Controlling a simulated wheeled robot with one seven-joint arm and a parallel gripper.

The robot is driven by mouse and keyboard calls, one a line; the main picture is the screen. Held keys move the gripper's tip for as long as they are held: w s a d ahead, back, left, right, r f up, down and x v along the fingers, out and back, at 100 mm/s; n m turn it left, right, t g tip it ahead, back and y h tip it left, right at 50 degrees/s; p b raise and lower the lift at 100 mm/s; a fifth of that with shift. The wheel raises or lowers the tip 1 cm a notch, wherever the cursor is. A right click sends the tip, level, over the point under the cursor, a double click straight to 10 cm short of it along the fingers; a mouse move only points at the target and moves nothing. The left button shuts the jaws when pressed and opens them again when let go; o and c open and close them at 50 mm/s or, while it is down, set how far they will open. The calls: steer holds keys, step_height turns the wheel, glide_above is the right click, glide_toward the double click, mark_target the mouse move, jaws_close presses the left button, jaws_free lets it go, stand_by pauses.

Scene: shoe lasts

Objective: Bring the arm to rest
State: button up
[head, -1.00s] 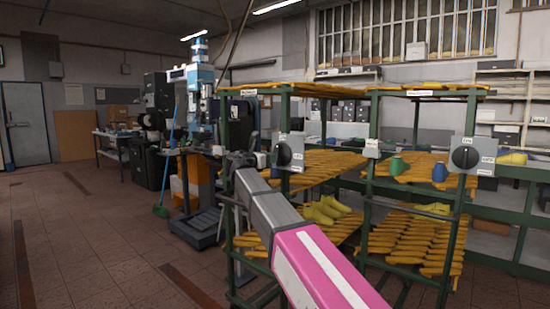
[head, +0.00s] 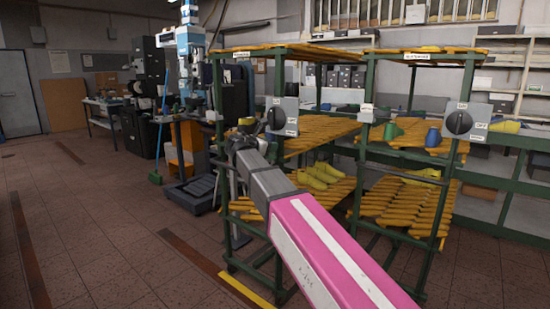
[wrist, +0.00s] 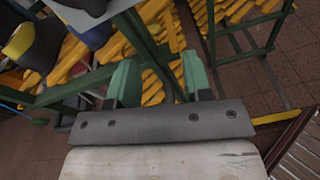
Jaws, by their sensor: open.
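My arm reaches up from the bottom right of the head view in front of a green rack. My gripper (head: 238,142) is at its far end, small and partly hidden by the wrist. In the wrist view its two green fingers (wrist: 160,80) stand wide apart with nothing between them. Rack bars and yellow lasts show beyond the fingers.
The green rack (head: 370,120) holds yellow lasts (head: 322,176) on its shelves and carries grey switch boxes (head: 459,122). A blue machine (head: 190,60) stands behind on the left. Tiled floor (head: 85,235) is clear at the left.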

steer(key=s+d+f+m+g+y, duration=0.1)
steer(key=s+d+f+m+g, duration=0.2)
steer(key=d+f, duration=0.45)
steer(key=s+d+f+m+g+y, duration=0.25)
steer(key=d+f+m, duration=0.2)
steer(key=f, duration=0.65)
steer(key=s+d+f+m+g+y, duration=0.15)
steer(key=s+d+f+m, duration=0.3)
steer(key=f, duration=0.55)
steer(key=s+d+f+m+g+y, duration=0.2)
steer(key=s+d+f+m, duration=0.2)
steer(key=s+f+m, duration=0.3)
steer(key=s+d+f+m+g+y, duration=0.3)
steer(key=s+f+m, duration=0.3)
steer(key=s+f, duration=0.3)
steer(key=shift+s+d+f+m, duration=0.3)
steer(key=shift+d+f+m, duration=0.05)
steer(key=shift+m, duration=0.05)
steer(key=shift+d, duration=0.1)
